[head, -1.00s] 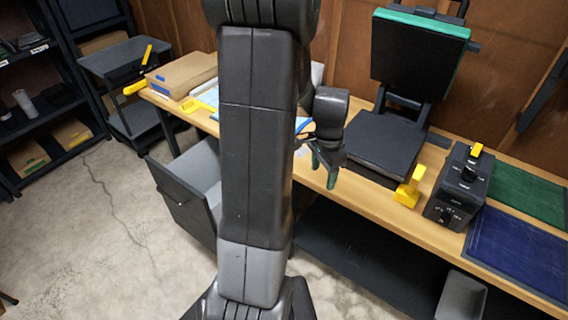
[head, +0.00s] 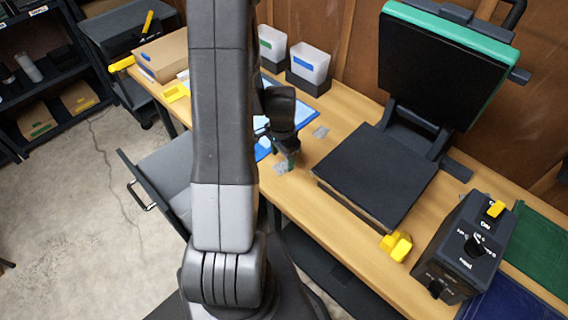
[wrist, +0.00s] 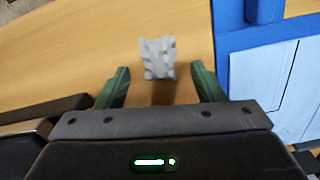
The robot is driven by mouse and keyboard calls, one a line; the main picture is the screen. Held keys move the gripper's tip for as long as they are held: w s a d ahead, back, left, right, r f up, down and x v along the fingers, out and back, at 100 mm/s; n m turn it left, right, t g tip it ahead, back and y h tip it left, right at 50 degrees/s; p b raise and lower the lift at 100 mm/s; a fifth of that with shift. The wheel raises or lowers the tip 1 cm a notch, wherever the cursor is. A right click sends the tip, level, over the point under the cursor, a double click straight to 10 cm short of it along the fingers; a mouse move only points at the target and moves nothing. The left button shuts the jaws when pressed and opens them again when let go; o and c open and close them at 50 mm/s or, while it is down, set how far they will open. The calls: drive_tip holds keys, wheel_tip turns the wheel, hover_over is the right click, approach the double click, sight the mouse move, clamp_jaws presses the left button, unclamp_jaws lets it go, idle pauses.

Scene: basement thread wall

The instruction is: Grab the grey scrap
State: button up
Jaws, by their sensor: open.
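A crumpled grey scrap (wrist: 158,58) lies on the wooden bench top in the wrist view. It shows between and just beyond the two green fingertips of my gripper (wrist: 160,70), apart from both of them. The jaws are open and nothing is held. In the head view my gripper (head: 291,161) points down over the bench near its front edge. A grey scrap (head: 282,168) shows right beside the fingertips there, partly hidden by them. Another grey patch (head: 321,131) lies farther back on the bench, to the right.
A blue-edged mat with pale sheets (wrist: 270,75) lies right of the scrap in the wrist view. The black press (head: 372,175) stands right of my gripper in the head view. A yellow object (head: 396,246) and a control box (head: 466,245) are farther right. An open drawer (head: 160,175) juts out at left.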

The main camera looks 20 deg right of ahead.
sight(283, 166)
drive_tip(key=shift+d+f, duration=0.1)
drive_tip(key=shift+f, duration=1.15)
drive_tip(key=c, duration=1.1)
